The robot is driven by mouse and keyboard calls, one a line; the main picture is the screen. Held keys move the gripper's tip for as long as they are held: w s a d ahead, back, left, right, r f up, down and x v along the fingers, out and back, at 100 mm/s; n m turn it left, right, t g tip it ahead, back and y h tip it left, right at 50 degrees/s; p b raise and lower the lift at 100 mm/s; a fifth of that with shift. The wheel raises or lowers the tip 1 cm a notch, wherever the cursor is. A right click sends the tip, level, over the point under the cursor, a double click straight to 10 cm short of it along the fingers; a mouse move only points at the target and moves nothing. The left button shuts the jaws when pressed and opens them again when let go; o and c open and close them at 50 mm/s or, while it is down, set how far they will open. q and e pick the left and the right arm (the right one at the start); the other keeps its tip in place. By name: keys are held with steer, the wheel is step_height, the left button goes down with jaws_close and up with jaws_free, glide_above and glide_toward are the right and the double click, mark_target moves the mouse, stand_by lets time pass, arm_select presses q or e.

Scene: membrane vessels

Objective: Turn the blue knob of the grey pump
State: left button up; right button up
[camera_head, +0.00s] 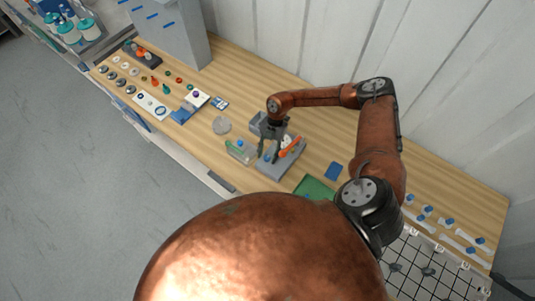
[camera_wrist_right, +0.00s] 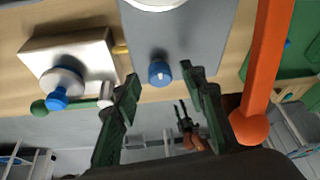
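The grey pump (camera_head: 287,163) stands on the wooden bench, below my right gripper (camera_head: 271,143) in the head view. Its small round blue knob (camera_wrist_right: 160,73) shows in the wrist view on the grey face, with a pale mark on it. In the head view the knob (camera_head: 267,158) is small, near the fingertips. In the wrist view my right gripper (camera_wrist_right: 163,84) is open, its two dark green fingers on either side of the knob. Gaps show on both sides, and I see no contact. My left gripper is not in view.
An orange lever (camera_wrist_right: 265,60) with a ball end is right of the fingers. A pale box (camera_wrist_right: 70,55) with a white and blue valve is to the left. In the head view, a green tray (camera_head: 314,188) and a blue pad (camera_head: 333,171) lie to the right.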

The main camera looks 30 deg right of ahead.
steer(key=shift+c, duration=0.3)
jaws_close()
